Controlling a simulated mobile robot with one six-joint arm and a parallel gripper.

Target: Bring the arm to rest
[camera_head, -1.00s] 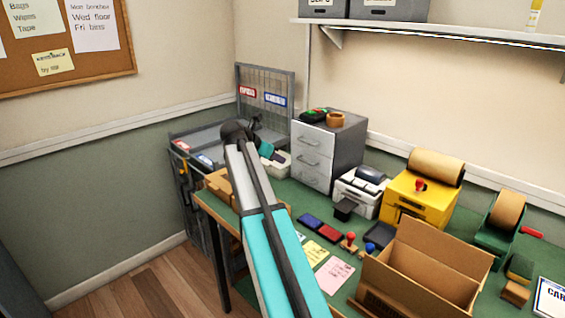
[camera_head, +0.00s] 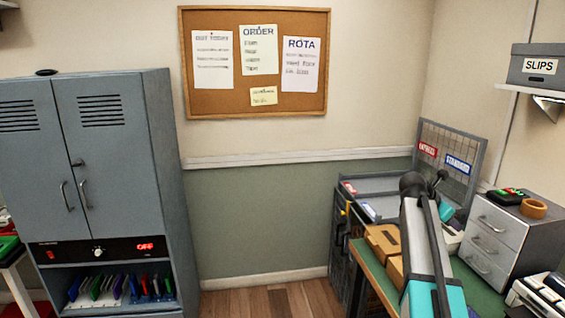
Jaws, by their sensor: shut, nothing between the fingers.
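My arm (camera_head: 424,245), teal and pale grey with a dark cable along it, rises from the bottom right. It reaches up over the left end of the green bench to a dark rounded joint. Just right of that joint, a small dark tip, which I take for my gripper (camera_head: 441,177), shows in front of the wire grid panel. It is small and partly hidden, seems shut, and holds nothing that I can make out.
Cardboard boxes (camera_head: 384,241) and a grey drawer unit (camera_head: 493,237) with a tape roll (camera_head: 533,209) stand by the arm. A grey locker cabinet (camera_head: 105,150) stands left. Bare wooden floor (camera_head: 270,301) lies between cabinet and bench.

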